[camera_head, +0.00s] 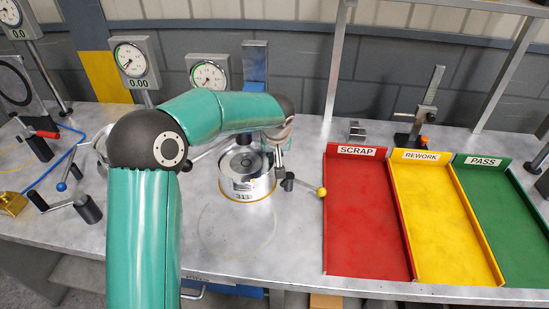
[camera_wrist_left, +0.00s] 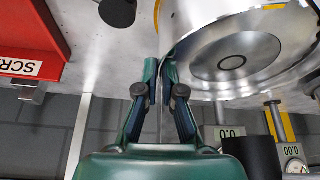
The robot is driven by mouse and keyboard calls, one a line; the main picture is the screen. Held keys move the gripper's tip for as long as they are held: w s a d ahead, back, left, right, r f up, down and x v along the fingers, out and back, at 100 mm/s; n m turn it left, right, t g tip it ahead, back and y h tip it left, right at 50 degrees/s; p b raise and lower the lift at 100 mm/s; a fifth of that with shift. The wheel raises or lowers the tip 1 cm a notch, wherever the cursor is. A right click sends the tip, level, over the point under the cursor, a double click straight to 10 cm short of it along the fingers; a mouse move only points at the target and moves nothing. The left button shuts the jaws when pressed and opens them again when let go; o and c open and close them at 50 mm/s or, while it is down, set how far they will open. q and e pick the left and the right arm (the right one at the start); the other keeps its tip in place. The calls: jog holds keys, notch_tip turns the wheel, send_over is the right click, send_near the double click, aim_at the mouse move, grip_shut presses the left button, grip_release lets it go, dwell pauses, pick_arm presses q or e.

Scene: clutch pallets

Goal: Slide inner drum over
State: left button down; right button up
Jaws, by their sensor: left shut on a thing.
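A silver metal drum (camera_head: 246,187) marked "313" stands upright on the bench near the middle in the head view. A round metal disc shows inside its open top. In the left wrist view the drum (camera_wrist_left: 268,88) fills the upper right, with its curved wall and rim close to the fingers. My left gripper (camera_head: 279,168) reaches down at the drum's right side. In the left wrist view its fingers (camera_wrist_left: 160,70) are closed together at the drum's edge, shut on its rim. Part of the grip is hidden by the arm. My right gripper is not in view.
Red SCRAP (camera_head: 365,220), yellow REWORK (camera_head: 440,215) and green PASS (camera_head: 500,215) trays lie to the right. A yellow-knobbed lever (camera_head: 321,192) sticks out right of the drum. Dial gauges (camera_head: 134,62) stand behind. Bench in front of the drum is clear.

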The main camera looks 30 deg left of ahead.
pick_arm(q)
jog(key=shift+w+r, duration=0.1)
jog(key=shift+w, duration=0.05)
jog(key=c, duration=1.2)
grip_release()
jog(key=shift+c, duration=0.2)
